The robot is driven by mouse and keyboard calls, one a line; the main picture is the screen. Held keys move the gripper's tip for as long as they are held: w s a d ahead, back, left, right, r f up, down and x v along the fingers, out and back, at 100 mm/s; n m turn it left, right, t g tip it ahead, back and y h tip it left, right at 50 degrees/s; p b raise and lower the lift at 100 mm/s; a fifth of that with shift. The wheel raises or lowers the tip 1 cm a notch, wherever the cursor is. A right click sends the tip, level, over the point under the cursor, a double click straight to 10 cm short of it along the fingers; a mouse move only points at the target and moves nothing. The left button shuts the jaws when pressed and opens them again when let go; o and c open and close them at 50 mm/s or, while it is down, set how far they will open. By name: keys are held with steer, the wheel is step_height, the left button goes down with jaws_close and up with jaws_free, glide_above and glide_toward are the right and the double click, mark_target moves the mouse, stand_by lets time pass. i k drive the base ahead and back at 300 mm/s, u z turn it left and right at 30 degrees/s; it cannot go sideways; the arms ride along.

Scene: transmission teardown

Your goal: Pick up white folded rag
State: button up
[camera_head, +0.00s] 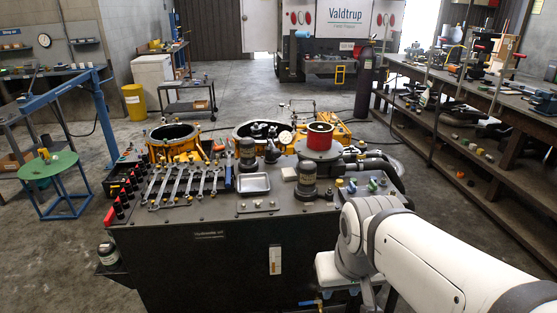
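A small white folded piece (289,174), which looks like the rag, lies on the dark workbench top (222,210). It sits just right of a shallow metal tray (253,183) and left of a dark cylinder with a pale label (307,181). It is too small to make out its folds. My white arm comes in from the lower right and bends down in front of the bench's right end. My gripper's fingers do not show. The rag is apart from my arm.
A row of wrenches (188,182) lies left of the tray. A red-topped cylinder (320,136) stands behind the labelled one. Small coloured parts (373,185) lie to the right. A green round stool (47,165) stands left, shelving (470,150) right.

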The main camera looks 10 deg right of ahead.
mark_target(288, 174)
steer(key=i, duration=1.35)
steer(key=u, duration=0.05)
